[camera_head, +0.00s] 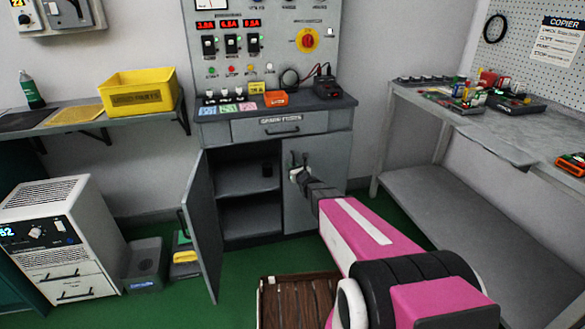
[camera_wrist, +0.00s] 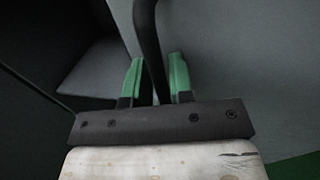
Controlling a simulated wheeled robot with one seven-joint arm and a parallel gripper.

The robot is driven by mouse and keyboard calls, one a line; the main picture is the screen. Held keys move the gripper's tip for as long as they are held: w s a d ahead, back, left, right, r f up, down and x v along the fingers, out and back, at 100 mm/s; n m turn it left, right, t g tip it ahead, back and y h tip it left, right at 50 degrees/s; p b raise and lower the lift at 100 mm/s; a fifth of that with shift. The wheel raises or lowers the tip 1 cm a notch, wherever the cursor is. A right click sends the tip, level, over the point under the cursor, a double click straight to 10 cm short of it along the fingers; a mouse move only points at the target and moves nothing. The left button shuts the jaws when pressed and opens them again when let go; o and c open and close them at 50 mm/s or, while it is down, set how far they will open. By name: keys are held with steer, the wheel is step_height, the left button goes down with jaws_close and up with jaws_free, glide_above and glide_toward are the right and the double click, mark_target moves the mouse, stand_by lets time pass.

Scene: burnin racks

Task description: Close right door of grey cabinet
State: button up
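The grey cabinet (camera_head: 277,121) stands below the control panel. Its right door (camera_head: 326,165) looks shut or nearly shut in the head view; a small gap cannot be ruled out. The door face (camera_wrist: 245,60) fills the right of the wrist view, with the dark interior at left. My gripper (camera_head: 298,174) is at the door's upper left part. In the wrist view, the green fingers of my gripper (camera_wrist: 156,78) stand close on either side of the black door handle (camera_wrist: 147,35) and appear shut on it. The fingers are hard to make out in the head view.
The cabinet's left door (camera_head: 203,225) stands wide open toward me. A shelf (camera_head: 247,185) divides the interior. A brown slatted crate (camera_head: 263,305) is on the floor before the cabinet. A grey workbench (camera_head: 475,118) stands right, and a white unit (camera_head: 55,245) left.

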steer(key=v, duration=1)
steer(key=shift+s, duration=0.3)
